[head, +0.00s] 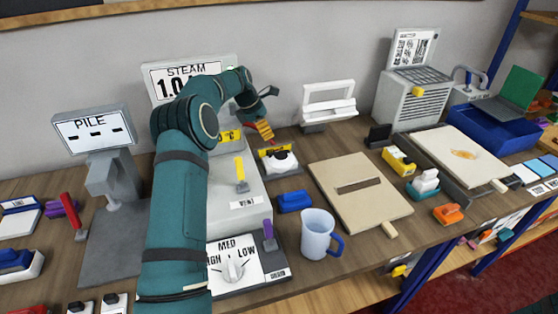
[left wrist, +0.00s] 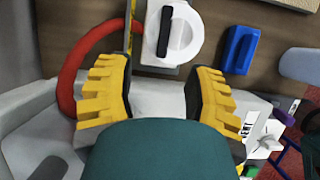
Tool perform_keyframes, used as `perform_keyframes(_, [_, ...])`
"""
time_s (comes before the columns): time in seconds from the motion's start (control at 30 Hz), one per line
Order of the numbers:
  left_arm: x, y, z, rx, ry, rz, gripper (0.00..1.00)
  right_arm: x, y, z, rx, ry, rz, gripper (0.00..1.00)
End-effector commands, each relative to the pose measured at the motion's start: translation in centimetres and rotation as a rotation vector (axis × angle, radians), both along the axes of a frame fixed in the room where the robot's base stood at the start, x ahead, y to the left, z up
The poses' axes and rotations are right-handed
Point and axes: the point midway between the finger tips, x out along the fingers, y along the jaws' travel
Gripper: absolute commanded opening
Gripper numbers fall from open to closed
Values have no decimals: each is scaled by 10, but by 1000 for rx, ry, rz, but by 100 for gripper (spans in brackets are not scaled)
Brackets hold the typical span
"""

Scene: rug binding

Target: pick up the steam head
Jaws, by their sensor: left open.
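The steam head (head: 280,161) is a white piece with a black grip, resting on a dark holder behind the blue block. In the left wrist view the steam head (left wrist: 183,40) lies beyond the fingertips, near the top middle, with its black grip facing me. A red hose (left wrist: 72,75) curves to the left of it. My left gripper (head: 264,131) reaches over the steam unit, with its yellow fingers close above and slightly left of the steam head. The gripper (left wrist: 160,80) is open, with nothing between its fingers. My right gripper is in neither view.
The grey steam unit (head: 246,205) stands under my left arm. A blue block (head: 295,201), a light blue mug (head: 318,235) and a beige board (head: 345,205) are close on the right. A white-handled tool (head: 328,102) stands behind. Bare wood shows around the mug.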

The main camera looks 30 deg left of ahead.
Motion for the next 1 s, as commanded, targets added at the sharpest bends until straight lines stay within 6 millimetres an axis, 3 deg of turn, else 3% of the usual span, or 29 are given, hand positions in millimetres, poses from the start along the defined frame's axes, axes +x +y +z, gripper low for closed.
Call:
perform_keyframes(0.1, [7, -7, -25, -3, 4, -3, 53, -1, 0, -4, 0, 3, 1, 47])
perform_keyframes(0.3, [16, -15, -55, -1, 2, 0, 53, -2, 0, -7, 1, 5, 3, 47])
perform_keyframes(0.63, [22, -22, -73, -1, 1, -1, 53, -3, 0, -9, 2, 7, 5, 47])
perform_keyframes(1.0, [33, -36, -113, -1, 1, 0, 53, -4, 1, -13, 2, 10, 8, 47])
